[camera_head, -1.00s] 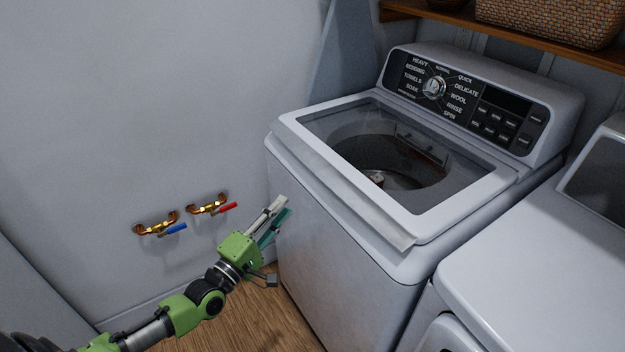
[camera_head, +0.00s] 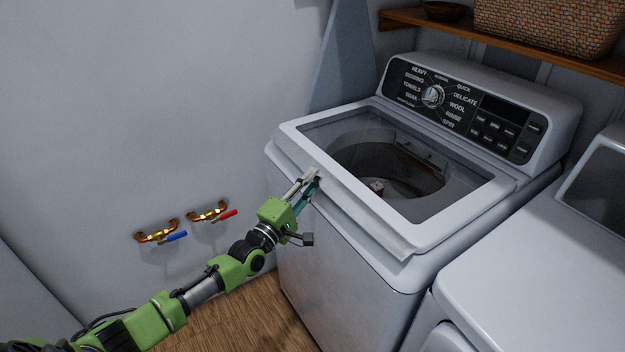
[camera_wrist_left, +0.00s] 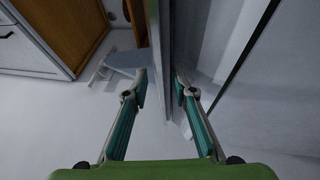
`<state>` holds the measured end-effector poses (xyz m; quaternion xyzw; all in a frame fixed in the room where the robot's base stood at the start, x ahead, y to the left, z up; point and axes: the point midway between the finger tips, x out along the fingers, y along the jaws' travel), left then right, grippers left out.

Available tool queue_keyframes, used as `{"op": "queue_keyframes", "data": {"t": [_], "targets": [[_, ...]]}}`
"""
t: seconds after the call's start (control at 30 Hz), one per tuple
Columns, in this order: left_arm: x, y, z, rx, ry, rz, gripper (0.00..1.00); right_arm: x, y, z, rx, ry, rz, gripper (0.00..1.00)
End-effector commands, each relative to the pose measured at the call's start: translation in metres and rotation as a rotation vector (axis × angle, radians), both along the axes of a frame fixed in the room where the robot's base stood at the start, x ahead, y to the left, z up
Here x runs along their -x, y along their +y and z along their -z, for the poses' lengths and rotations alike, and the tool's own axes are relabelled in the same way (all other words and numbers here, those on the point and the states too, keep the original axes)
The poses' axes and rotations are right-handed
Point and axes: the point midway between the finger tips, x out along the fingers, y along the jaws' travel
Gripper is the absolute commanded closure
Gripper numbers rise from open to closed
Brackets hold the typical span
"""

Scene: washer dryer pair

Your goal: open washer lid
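The washer (camera_head: 335,260) is white, with a shut lid (camera_head: 384,224) that has a pale frame and a dark glass window. Through the glass I see the drum. My left gripper (camera_head: 312,176) is at the lid's front edge, left of its middle. In the left wrist view, the two teal-padded fingers (camera_wrist_left: 160,80) are spread apart. The pale edge strip of the washer's lid (camera_wrist_left: 163,35) runs up the picture between the fingertips; I cannot tell whether either finger touches it. The right gripper is not in view.
A control panel (camera_head: 465,105) with a dial stands at the washer's back. A white dryer (camera_head: 530,255) is close on the right. Blue and red water valves (camera_head: 185,225) stick out of the left wall. A wooden shelf (camera_head: 440,30) with a wicker basket (camera_head: 550,25) is above.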

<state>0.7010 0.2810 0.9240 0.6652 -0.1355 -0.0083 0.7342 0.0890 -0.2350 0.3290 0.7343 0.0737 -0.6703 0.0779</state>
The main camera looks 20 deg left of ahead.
Motion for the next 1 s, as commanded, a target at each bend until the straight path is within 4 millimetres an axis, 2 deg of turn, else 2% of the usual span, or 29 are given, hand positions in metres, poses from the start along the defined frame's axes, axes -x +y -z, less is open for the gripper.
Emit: {"op": "queue_keyframes", "data": {"t": [0.13, 0.43, 0.53, 0.83, 1.0], "targets": [[-0.008, -0.002, -0.002, 0.000, 0.000, 0.001, 0.75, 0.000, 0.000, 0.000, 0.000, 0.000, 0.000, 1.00], [-0.009, -0.002, -0.001, 0.000, 0.001, 0.000, 0.75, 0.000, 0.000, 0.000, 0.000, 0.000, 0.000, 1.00], [-0.009, -0.002, -0.002, 0.000, 0.001, 0.000, 1.00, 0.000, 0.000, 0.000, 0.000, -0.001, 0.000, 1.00], [-0.009, -0.002, -0.005, 0.001, 0.000, 0.000, 1.00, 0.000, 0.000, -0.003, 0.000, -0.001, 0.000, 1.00], [-0.009, -0.002, -0.026, 0.003, -0.004, 0.000, 1.00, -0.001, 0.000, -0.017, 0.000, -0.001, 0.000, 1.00]]}}
